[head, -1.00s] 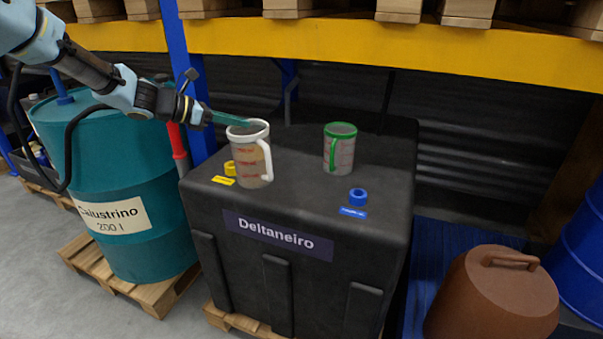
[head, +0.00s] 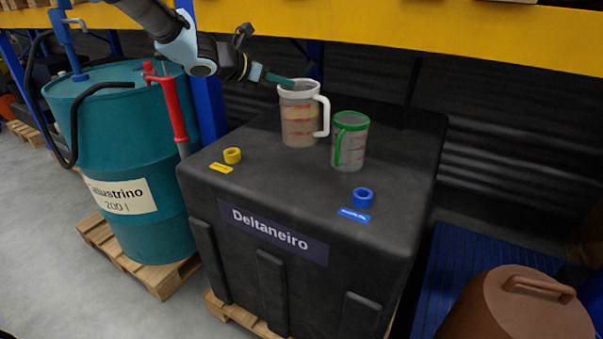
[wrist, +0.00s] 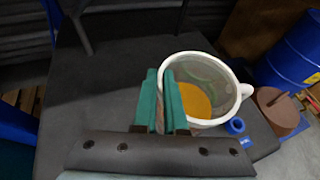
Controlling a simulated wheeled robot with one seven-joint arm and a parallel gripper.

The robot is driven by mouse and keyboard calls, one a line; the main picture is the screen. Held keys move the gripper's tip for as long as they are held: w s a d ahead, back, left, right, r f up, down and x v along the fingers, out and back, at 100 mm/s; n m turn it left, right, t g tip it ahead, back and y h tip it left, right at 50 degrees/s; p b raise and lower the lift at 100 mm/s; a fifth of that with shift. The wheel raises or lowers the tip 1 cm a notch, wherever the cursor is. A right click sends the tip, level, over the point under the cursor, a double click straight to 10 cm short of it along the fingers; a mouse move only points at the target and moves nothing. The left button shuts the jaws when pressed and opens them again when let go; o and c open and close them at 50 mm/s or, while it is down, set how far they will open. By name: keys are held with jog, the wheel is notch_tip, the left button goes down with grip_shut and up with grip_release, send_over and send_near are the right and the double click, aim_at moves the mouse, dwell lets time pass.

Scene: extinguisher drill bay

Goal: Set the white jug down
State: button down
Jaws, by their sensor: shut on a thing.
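The white jug (head: 299,118) has a white rim and handle, a clear body with red marks and orange contents. It is upright over the back part of the black Deltaneiro container's top (head: 250,165). I cannot tell whether its base touches the top. My gripper (head: 284,81) comes from the left and is shut on the jug's rim. In the wrist view, the teal fingers (wrist: 161,78) grip the left side of the jug's rim (wrist: 200,56), and its handle points right.
A green-rimmed jug (head: 350,142) stands close to the right of the white jug. A yellow ring (head: 232,155) and a blue ring (head: 363,194) sit on the top near labels. A teal drum (head: 125,150) with a red-handled tool (head: 172,105) is at left. The top's front middle is clear.

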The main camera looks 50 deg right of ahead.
jog(key=shift+a+n+t+b, duration=0.55)
jog(key=shift+a+n+t, duration=0.15)
jog(key=shift+n+t, duration=0.4)
notch_tip(320, 180, down, 10)
jog(key=shift+a+t+y+p, duration=0.3)
jog(key=shift+a+t, duration=0.05)
jog(key=shift+t, duration=0.05)
jog(key=shift+f, duration=0.2)
jog(key=c, duration=1)
grip_release()
jog(key=b+v, duration=0.2)
jog(key=v, duration=1)
jog(key=shift+w+a+r+b, duration=0.1)
jog(key=shift+b, duration=0.2)
